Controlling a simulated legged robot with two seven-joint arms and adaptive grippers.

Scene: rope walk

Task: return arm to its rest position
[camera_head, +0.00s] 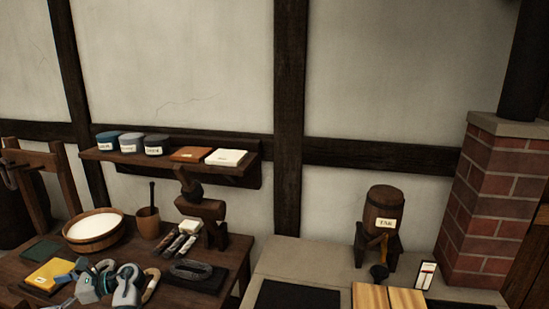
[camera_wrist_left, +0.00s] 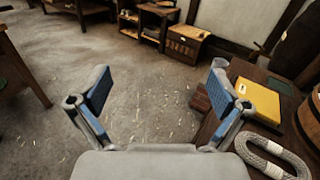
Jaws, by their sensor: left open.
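My left gripper (camera_head: 88,282) is at the lower left of the head view, by the front of the wooden work table (camera_head: 25,262). In the left wrist view its two blue-padded fingers (camera_wrist_left: 158,88) are spread wide with nothing between them. Past them is bare floor, with the table to their right. A yellow block (camera_head: 49,275) lies on the table close beside the gripper; it also shows in the left wrist view (camera_wrist_left: 258,101). My right gripper is not in view.
A coiled rope (camera_wrist_left: 272,158) lies near the gripper's right side. A wooden bowl (camera_head: 94,231), a mortar (camera_head: 148,223) and a dark mat (camera_head: 205,281) crowd the table. A small barrel (camera_head: 383,207) stands on the stone counter (camera_head: 300,262). The floor (camera_wrist_left: 130,65) is open.

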